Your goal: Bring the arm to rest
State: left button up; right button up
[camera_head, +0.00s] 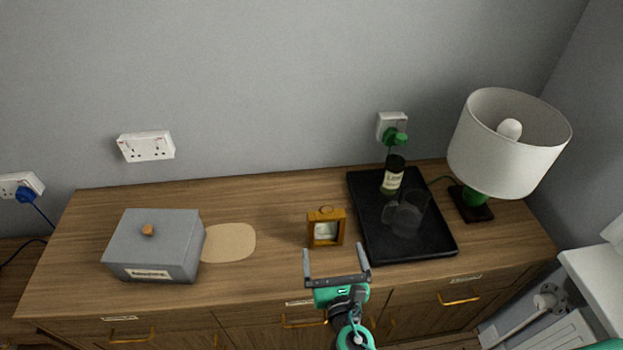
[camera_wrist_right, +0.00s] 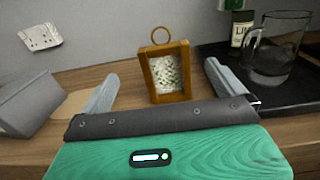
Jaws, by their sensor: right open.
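My right gripper (camera_head: 337,264) is open and empty at the front edge of the wooden sideboard (camera_head: 285,277), its two fingers pointing toward the back wall. A small orange-brown framed object with a ring on top (camera_head: 326,228) stands upright just beyond the fingers. In the right wrist view the same framed object (camera_wrist_right: 165,72) shows between and beyond the fingertips (camera_wrist_right: 160,85), and appears apart from them. My left gripper is in neither view.
A grey lidded box (camera_head: 156,247) stands at the left beside a flat beige mat (camera_head: 230,242). At the right, a black tray (camera_head: 418,247) holds a dark bottle (camera_head: 392,176) and a clear glass jug (camera_head: 408,213). A lamp (camera_head: 505,150) stands beyond the tray.

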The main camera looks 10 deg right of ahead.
jog(key=s+d+f+m+g+h, duration=0.2)
jog(key=s+d+m+g, duration=0.15)
jog(key=d+m, duration=0.45)
jog(key=s+d+f+m+g+h, duration=0.25)
jog(key=d+m+g, duration=0.2)
jog(key=m, duration=0.75)
jog(key=s+f+m+g+y, duration=0.1)
jog(key=s+m+g+y, duration=0.5)
jog(key=s+m, duration=0.75)
notch_tip(320, 180, down, 31)
jog(key=g+h, duration=0.1)
jog(key=g, duration=0.1)
jog(key=s+d+f, duration=0.1)
jog(key=s+f, duration=0.8)
jog(key=f, duration=0.1)
jog(key=s+d+f+g, duration=0.1)
jog(key=s+d+f, duration=0.1)
jog(key=s+f, duration=0.7)
jog(key=shift+s+d+f, duration=0.3)
jog(key=shift+s+f, duration=0.1)
jog(key=shift+s, duration=0.05)
